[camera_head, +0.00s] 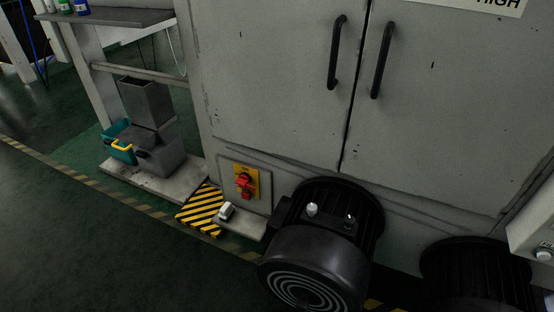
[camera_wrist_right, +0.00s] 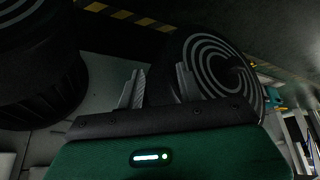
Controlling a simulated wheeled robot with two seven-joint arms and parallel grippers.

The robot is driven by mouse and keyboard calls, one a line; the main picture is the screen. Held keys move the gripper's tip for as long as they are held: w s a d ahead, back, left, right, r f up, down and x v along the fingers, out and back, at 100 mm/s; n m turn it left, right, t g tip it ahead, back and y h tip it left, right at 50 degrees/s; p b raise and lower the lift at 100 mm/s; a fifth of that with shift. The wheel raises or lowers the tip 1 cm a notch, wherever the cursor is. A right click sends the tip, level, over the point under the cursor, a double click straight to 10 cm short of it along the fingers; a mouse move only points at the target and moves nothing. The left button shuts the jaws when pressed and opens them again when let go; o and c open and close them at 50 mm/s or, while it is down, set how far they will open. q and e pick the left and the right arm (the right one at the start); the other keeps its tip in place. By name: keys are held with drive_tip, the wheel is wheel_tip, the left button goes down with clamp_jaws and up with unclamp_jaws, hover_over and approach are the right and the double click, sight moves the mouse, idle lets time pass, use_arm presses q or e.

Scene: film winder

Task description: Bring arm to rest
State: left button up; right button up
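My right gripper (camera_wrist_right: 160,85) shows in the right wrist view. Its two grey fingers stand apart with nothing between them, so it is open and empty. Beyond the fingers is the dark motor with pale rings on its round end (camera_wrist_right: 218,62). The fingers look apart from it, though the gap is hard to judge. The same kind of ringed motor (camera_head: 315,265) shows in the head view, low in front of the grey cabinet (camera_head: 275,75). Neither gripper shows in the head view, and my left gripper is in no view.
A second dark motor (camera_head: 475,275) stands at the lower right. A red and yellow switch (camera_head: 245,183) is on the cabinet's lower panel. A yellow-black striped plate (camera_head: 203,210) and grey bin (camera_head: 168,157) are to the left. The green floor (camera_head: 60,230) at lower left is clear.

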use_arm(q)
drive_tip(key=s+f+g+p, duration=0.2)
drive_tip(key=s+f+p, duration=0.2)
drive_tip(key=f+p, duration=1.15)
use_arm(e)
drive_tip(key=s+f+g+p, duration=0.3)
drive_tip(key=s+f+p, duration=0.1)
drive_tip(key=f, duration=1)
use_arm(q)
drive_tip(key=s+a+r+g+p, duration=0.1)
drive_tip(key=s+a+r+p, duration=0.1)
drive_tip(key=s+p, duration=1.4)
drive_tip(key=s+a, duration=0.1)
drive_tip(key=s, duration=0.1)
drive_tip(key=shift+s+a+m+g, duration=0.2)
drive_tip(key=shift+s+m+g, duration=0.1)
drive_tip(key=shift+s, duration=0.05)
use_arm(e)
drive_tip(key=s+d+f, duration=0.1)
drive_tip(key=s+d, duration=0.1)
drive_tip(key=s, duration=0.7)
drive_tip(key=s+d+f+g, duration=0.1)
drive_tip(key=s+d, duration=0.1)
drive_tip(key=s, duration=0.8)
drive_tip(key=shift+d+f+g+h, duration=0.15)
drive_tip(key=shift+g+h, duration=0.15)
